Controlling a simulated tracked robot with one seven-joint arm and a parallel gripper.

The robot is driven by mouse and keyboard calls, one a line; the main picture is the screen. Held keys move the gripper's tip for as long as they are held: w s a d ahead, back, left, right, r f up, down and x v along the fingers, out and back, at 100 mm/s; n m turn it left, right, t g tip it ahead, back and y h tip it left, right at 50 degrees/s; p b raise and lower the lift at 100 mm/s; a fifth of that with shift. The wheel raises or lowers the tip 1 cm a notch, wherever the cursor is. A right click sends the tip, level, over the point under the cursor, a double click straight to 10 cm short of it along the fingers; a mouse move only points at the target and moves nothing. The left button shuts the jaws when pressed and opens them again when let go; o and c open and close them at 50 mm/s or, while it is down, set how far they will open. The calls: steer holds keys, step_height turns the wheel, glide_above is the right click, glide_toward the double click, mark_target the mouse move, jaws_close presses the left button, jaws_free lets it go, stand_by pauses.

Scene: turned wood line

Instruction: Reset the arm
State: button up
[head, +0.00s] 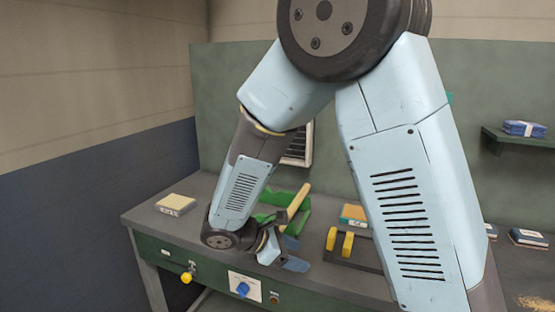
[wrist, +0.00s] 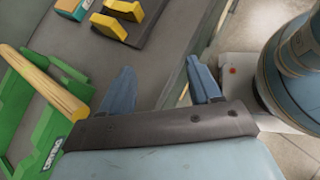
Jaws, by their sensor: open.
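My arm, light blue with dark joints, reaches across the head view toward the workbench (head: 150,215). My gripper (head: 290,255) is low over the bench's front part. In the wrist view my gripper (wrist: 165,92) has its two blue fingers wide apart, with nothing between them. A turned wooden piece (head: 298,202) lies tilted in a green holder (head: 303,219), just behind my gripper. In the wrist view the wooden piece (wrist: 45,82) and green holder (wrist: 70,118) are left of the fingers, apart from them.
A dark rack with yellow blocks (head: 347,244) stands right of my gripper. A yellowish box (head: 175,204) lies at the bench's left. The bench front carries a yellow knob (head: 186,278) and a blue knob (head: 243,288). A wall shelf (head: 520,142) is at right.

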steer(key=s+d+r+m+t+y, duration=0.1)
steer(key=s+d+r+m+y, duration=0.4)
steer(key=d+r+m, duration=0.4)
steer(key=s+d+r+m+t+y, duration=0.1)
steer(key=s+d+r+m+y, duration=0.4)
steer(key=s+d+r+m, duration=0.3)
step_height(320, 180, up, 3)
steer(key=d+m, duration=0.2)
steer(key=m, duration=0.1)
steer(key=shift+s+d, duration=0.2)
steer(key=shift+s, duration=0.1)
